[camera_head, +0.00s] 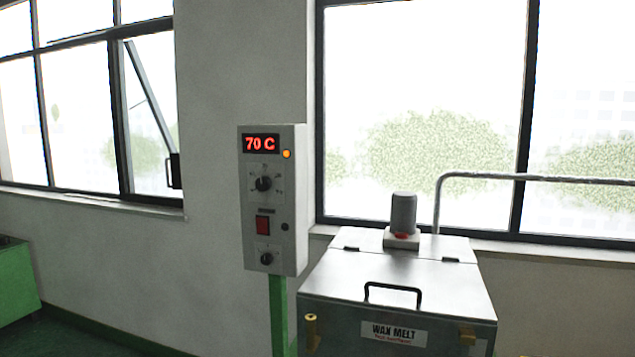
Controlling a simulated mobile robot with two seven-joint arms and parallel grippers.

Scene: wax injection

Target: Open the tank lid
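The wax melt tank (345,325) stands at the lower right of the head view, with a "WAX MELT" label (393,333) on its front. Its metal lid (340,283) lies flat and closed on top. A black bar handle (393,287) stands up near the lid's front edge. Two dark hinges show at the lid's back edge. Neither of my grippers is in view.
A grey control box (272,200) reading 70 C stands on a green post (278,315) left of the tank. A grey motor (403,213) sits behind the lid. A metal pipe (530,177) runs at the back right. A green object (18,285) is at far left.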

